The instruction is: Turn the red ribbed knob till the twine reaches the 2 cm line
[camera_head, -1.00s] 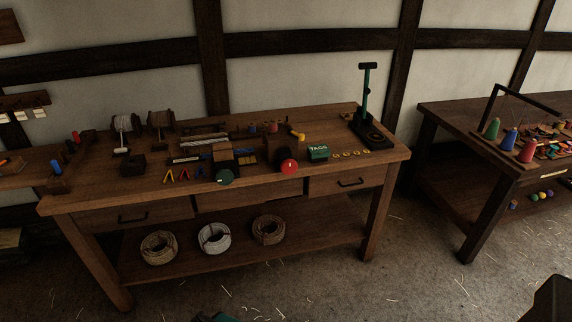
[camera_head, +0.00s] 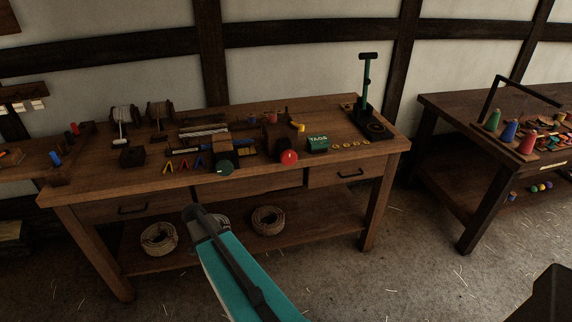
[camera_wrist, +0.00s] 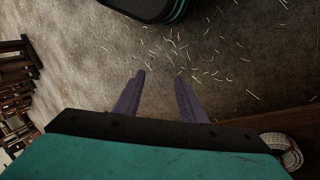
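The red knob (camera_head: 289,157) sits on the front of a dark block (camera_head: 276,143) near the front edge of the workbench (camera_head: 100,180). Its ribs are too small to make out. The twine and the 2 cm line cannot be made out. A green knob (camera_head: 224,167) is on a similar block to its left. My teal arm reaches up from the bottom in the head view, in front of the bench and below the knobs. In the wrist view my gripper (camera_wrist: 160,84) has its two fingers apart, with nothing between them but floor behind.
A green TAGS box (camera_head: 318,144) stands right of the red knob. A green lever press (camera_head: 366,100) is at the bench's right end. Rope coils (camera_head: 267,221) lie on the lower shelf.

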